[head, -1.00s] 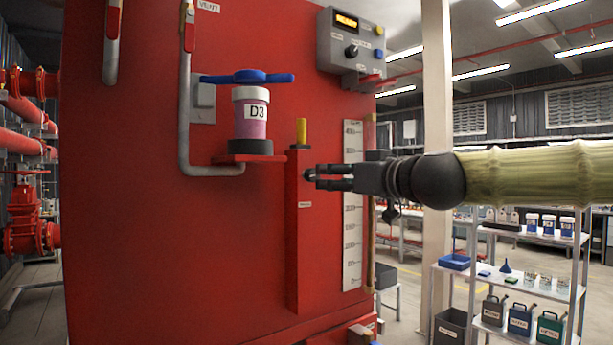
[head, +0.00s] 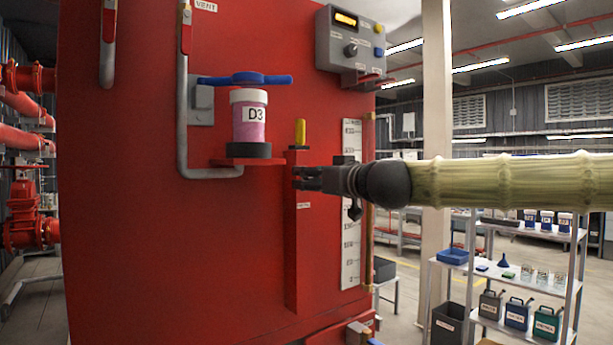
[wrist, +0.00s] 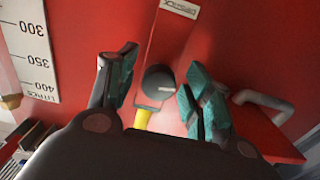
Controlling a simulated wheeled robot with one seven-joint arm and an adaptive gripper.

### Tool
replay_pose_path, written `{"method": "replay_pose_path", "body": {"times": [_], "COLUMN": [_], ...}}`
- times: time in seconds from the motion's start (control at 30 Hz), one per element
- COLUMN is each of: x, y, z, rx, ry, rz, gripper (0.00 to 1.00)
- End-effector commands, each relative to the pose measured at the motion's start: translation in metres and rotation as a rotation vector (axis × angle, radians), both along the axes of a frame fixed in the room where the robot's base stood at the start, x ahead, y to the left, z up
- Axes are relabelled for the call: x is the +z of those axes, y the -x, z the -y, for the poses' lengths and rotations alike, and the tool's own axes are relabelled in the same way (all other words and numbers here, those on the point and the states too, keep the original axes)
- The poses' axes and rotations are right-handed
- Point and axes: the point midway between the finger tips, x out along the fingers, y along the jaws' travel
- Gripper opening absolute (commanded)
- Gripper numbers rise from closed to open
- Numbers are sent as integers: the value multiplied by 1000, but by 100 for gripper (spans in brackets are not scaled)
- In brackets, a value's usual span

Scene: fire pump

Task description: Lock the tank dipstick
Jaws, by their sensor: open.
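The tank dipstick shows as a yellow handle (head: 300,132) standing upright on top of a narrow red housing (head: 298,250) on the tank front. In the wrist view the yellow handle (wrist: 143,119) is partly hidden by my gripper body, with a round black collar or cap (wrist: 158,82) beside it. A label that appears to read "dipstick" (wrist: 180,8) is on the housing. My gripper (head: 293,178) is open and level, just below the yellow handle, in front of the housing's upper part. In the wrist view my gripper's fingers (wrist: 160,88) lie on either side of the black part; contact cannot be told.
A pink-and-white container marked D3 (head: 250,120) with a blue handle stands on a red shelf (head: 248,162) left of the dipstick. A white level scale (head: 350,250) is to the right. A grey control box (head: 350,45) is above. A grey pipe (head: 183,120) runs at left.

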Motion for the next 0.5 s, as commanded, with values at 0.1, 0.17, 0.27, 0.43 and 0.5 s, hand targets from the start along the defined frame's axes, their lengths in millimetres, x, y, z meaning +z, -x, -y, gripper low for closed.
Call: {"method": "replay_pose_path", "body": {"times": [0.1, 0.17, 0.27, 0.43, 0.5], "x": [1, 1, 0, 0, 0], "y": [-2, -3, -2, -2, -2], "z": [-1, -2, -2, -2, -2], "rx": [0, 0, 0, 0, 0], "ry": [-1, -1, -1, -1, -1], "rz": [1, 1, 1, 1, 1], "gripper": [51, 51, 51, 40, 27]}}
